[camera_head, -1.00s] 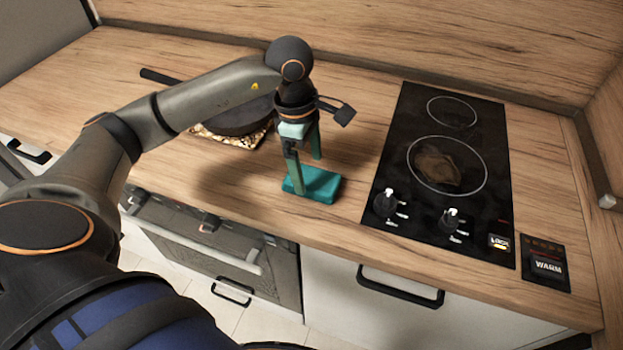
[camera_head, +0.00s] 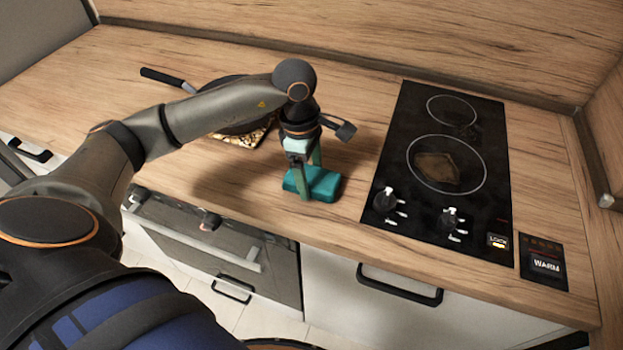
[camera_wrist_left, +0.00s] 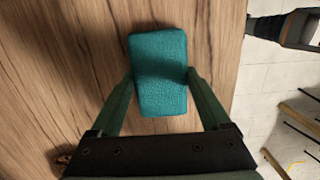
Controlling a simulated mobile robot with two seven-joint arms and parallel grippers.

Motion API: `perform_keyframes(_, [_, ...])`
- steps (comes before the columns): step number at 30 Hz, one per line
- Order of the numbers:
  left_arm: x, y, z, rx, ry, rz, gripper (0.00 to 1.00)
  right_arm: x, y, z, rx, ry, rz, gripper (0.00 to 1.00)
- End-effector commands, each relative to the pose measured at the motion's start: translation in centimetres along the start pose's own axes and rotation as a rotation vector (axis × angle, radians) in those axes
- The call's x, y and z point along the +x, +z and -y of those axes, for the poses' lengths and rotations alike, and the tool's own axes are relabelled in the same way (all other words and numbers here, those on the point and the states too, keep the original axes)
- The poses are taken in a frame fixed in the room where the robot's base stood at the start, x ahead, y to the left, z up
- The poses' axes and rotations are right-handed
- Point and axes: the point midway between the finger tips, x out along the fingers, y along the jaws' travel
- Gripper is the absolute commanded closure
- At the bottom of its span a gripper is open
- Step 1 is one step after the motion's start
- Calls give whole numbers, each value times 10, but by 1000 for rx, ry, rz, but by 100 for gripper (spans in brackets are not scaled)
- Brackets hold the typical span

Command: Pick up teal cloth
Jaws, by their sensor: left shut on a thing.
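The teal cloth (camera_head: 318,185) is a folded, block-shaped piece on the wooden counter, left of the hob and close to the front edge. My left gripper (camera_head: 310,186) points down over it with one finger on each side. In the left wrist view the cloth (camera_wrist_left: 159,72) lies between the fingertips of the gripper (camera_wrist_left: 160,78), which are shut on its sides. I cannot tell any gap between cloth and counter. My right gripper is not in view.
A black hob (camera_head: 440,165) with a brown stain (camera_head: 437,168) lies to the right. A dark pan (camera_head: 240,127) on a patterned trivet (camera_head: 252,138) stands behind my left arm. An oven front (camera_head: 215,240) and drawers lie below the counter edge.

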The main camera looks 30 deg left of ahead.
Motion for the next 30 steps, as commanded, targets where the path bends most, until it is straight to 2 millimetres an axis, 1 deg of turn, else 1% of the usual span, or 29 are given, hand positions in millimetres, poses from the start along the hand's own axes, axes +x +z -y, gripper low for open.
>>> perform_keyframes(1, [0, 0, 0, 0, 1, 0, 60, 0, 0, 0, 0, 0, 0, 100])
perform_keyframes(5, [0, 0, 0, 0, 1, 0, 74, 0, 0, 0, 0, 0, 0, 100])
perform_keyframes(13, [-1, 0, 0, 0, 2, 1, 74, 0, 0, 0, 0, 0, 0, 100])
perform_keyframes(17, [-8, 1, -1, 0, 3, 1, 74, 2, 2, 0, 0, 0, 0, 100])
perform_keyframes(20, [-20, 3, -2, 1, 6, 2, 74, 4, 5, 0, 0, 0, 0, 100])
perform_keyframes(22, [-34, 5, 0, 3, 8, 2, 74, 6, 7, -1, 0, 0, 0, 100])
perform_keyframes(29, [-86, 28, 44, 8, 8, 3, 74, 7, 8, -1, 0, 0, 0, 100])
perform_keyframes(30, [-92, 32, 54, 10, 7, 2, 74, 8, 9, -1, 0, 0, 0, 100])
